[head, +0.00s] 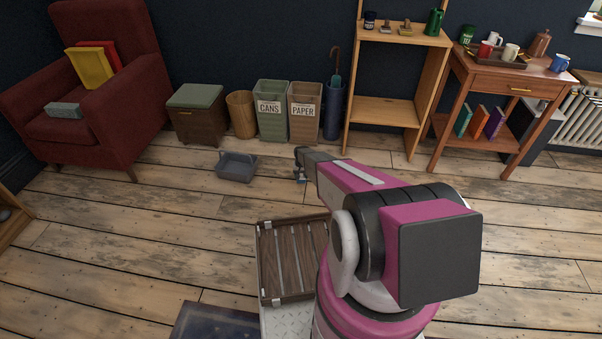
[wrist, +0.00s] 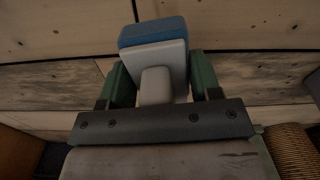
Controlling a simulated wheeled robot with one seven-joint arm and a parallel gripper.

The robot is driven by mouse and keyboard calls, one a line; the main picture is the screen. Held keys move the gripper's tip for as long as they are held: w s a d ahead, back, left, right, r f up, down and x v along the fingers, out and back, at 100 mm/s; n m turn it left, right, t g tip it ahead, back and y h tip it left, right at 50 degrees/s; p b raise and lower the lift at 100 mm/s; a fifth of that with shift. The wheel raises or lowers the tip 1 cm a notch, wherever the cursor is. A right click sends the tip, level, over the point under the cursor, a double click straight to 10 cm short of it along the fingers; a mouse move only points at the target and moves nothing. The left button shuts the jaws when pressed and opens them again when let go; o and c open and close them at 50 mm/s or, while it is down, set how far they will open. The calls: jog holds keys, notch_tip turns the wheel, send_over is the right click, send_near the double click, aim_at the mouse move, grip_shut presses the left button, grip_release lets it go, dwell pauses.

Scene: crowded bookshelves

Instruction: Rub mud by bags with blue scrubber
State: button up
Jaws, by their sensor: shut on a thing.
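My gripper (wrist: 161,78) is shut on the blue scrubber (wrist: 152,31), which has a blue pad and a pale grey body and handle. In the wrist view its handle sits between the green fingers, and the pad faces away over floorboards. In the head view my gripper (head: 300,174) is small and partly hidden by my arm, over the floor right of a grey basket. I cannot make out mud or bags in either view.
The grey basket (head: 237,167) stands on the open plank floor. The CANS bin (head: 271,123), PAPER bin (head: 304,125), wicker bin (head: 241,114) and wooden shelf (head: 385,110) line the wall. A red armchair (head: 95,140) is left; a side table (head: 497,155) is right.

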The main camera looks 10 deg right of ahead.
jog(key=shift+r, duration=1.2)
